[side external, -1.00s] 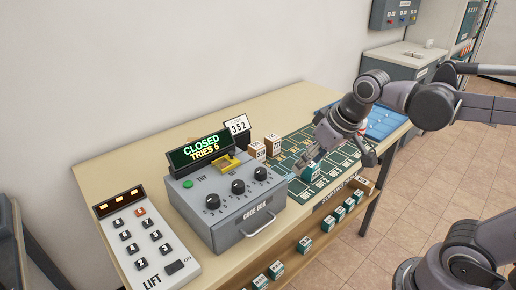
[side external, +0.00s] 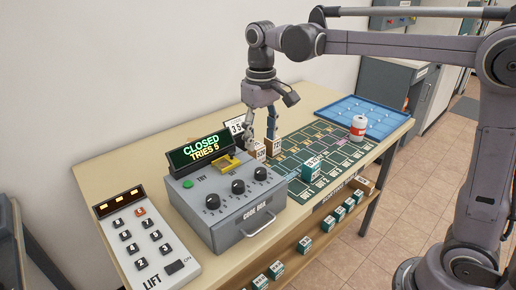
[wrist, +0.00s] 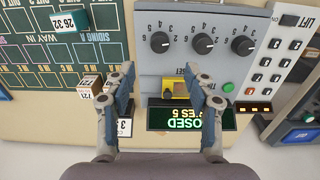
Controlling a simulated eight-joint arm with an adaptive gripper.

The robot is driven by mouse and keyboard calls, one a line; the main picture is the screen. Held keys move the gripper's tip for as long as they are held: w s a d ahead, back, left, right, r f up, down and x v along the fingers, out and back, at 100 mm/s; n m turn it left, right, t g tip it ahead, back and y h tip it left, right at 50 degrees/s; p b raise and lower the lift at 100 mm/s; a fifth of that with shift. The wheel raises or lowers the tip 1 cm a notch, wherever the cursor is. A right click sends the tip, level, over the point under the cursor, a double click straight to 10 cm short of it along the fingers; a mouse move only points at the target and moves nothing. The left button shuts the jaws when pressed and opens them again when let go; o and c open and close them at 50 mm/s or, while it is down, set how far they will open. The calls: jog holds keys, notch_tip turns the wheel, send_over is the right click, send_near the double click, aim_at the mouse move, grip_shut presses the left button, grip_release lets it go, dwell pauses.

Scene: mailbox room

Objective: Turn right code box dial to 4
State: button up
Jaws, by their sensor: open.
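The grey code box (side external: 232,212) has three black dials on its sloped face. The right dial (side external: 261,173) is the one nearest the green mat; in the wrist view it (wrist: 160,41) is the leftmost. I cannot read its pointer's number reliably. My gripper (side external: 261,130) is open and empty, pointing down behind the box, near its back right corner. In the wrist view my gripper's fingers (wrist: 161,80) spread on either side of the box's back edge, with the right dial beyond them. The display (side external: 206,147) reads CLOSED, TRIES 5.
Wooden blocks (side external: 273,147) stand close to my fingers, beside a number card (side external: 235,125) partly hidden. A green button (side external: 187,183) and yellow piece (side external: 228,162) sit on the box. A lift keypad (side external: 150,245) stands left.

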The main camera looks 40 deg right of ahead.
aim_at(261, 170)
notch_tip(261, 170, down, 10)
jog(key=shift+r, duration=0.1)
dwell(0.4)
grip_shut()
